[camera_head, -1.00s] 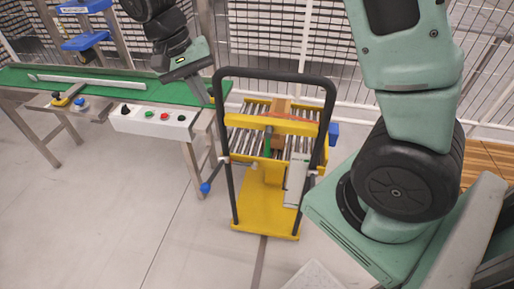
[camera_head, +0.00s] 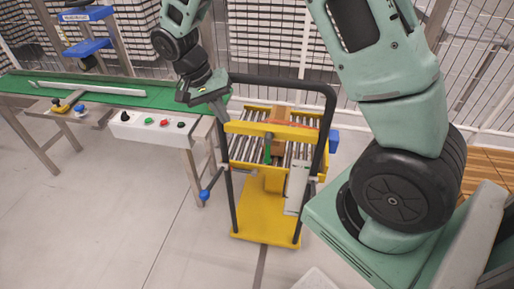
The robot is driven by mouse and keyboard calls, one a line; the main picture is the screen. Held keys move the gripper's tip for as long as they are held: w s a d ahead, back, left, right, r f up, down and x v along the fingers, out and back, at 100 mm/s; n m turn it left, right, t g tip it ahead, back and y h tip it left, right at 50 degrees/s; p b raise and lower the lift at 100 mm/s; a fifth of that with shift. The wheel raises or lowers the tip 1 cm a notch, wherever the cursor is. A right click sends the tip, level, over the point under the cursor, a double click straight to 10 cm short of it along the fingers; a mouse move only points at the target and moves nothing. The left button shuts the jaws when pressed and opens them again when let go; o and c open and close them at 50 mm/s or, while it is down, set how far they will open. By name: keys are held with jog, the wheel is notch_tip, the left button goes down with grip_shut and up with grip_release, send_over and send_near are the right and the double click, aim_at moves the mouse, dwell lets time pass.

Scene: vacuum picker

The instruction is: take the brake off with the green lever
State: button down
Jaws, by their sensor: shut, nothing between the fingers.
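The green lever (camera_head: 267,152) stands upright at the near side of the roller bed, in the middle of the yellow trolley (camera_head: 262,222). The trolley has a black push handle (camera_head: 300,82) in a tall arch. My gripper (camera_head: 224,116) is shut and empty. It is at the upper left of the trolley, close to the left upright of the handle and the left end of the yellow crossbar. In the picture it is to the left of and above the green lever. Whether it touches the handle cannot be told.
A green conveyor table (camera_head: 130,96) with a white button box (camera_head: 150,127) stands at the left. A blue-knobbed lever (camera_head: 204,194) sticks out at the trolley's left. A wire fence closes the back. The floor in front is clear.

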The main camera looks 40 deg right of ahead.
aim_at(268, 149)
jog(key=s+d+r+x, duration=0.1)
jog(key=s+d+x, duration=0.1)
jog(key=x, duration=1.2)
jog(key=shift+s+d+f, duration=0.15)
jog(key=shift+s+d, duration=0.15)
